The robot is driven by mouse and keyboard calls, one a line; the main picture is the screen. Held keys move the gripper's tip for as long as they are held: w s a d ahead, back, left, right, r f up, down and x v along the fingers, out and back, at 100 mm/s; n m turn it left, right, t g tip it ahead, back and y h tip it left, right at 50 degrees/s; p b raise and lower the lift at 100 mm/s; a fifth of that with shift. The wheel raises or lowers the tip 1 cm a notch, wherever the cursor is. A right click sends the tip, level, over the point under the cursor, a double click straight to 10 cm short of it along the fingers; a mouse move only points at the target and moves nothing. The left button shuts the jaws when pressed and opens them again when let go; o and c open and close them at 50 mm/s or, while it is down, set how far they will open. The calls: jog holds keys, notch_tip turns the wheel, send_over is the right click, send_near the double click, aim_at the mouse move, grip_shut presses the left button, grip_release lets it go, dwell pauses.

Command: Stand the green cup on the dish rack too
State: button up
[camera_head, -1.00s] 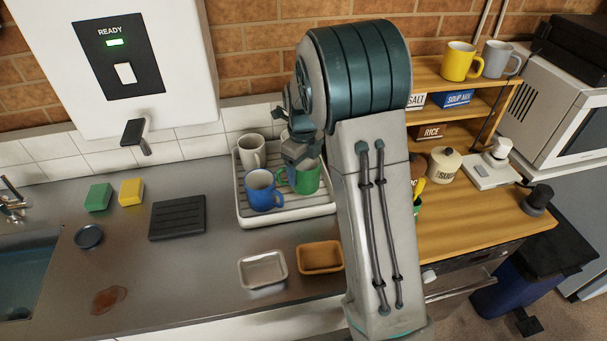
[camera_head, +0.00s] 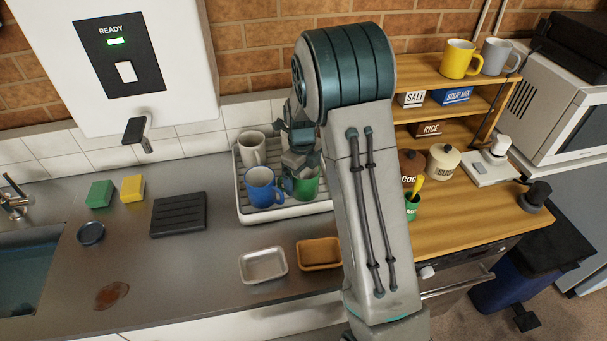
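The green cup (camera_head: 308,187) is upright at the right part of the white dish rack (camera_head: 284,216), just right of the blue mug (camera_head: 262,190). My gripper (camera_head: 297,163) is at the cup's upper left rim and appears shut on it. My gripper and arm hide part of the cup, and I cannot tell whether its base touches the rack. A cream mug (camera_head: 251,150) stands at the back left of the rack.
A silver tray (camera_head: 263,279) and an orange tray (camera_head: 319,266) lie in front of the rack. A black mat (camera_head: 178,215) lies left. A green container with a yellow spoon (camera_head: 412,208) stands right of my arm. The counter's front left is mostly clear.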

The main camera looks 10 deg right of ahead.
jog(key=shift+r, duration=0.15)
jog(key=s+r+n+b, duration=0.1)
jog(key=s+r+n, duration=0.2)
jog(key=r, duration=0.5)
jog(key=s+r+n, duration=0.3)
jog(key=r, duration=0.5)
jog(key=s+d+n+t, duration=0.1)
jog(key=s+n+t, duration=0.2)
jog(key=s+n, duration=1.7)
jog(key=shift+r+n, duration=0.4)
jog(key=shift+n, duration=0.8)
jog(key=shift+s, duration=0.1)
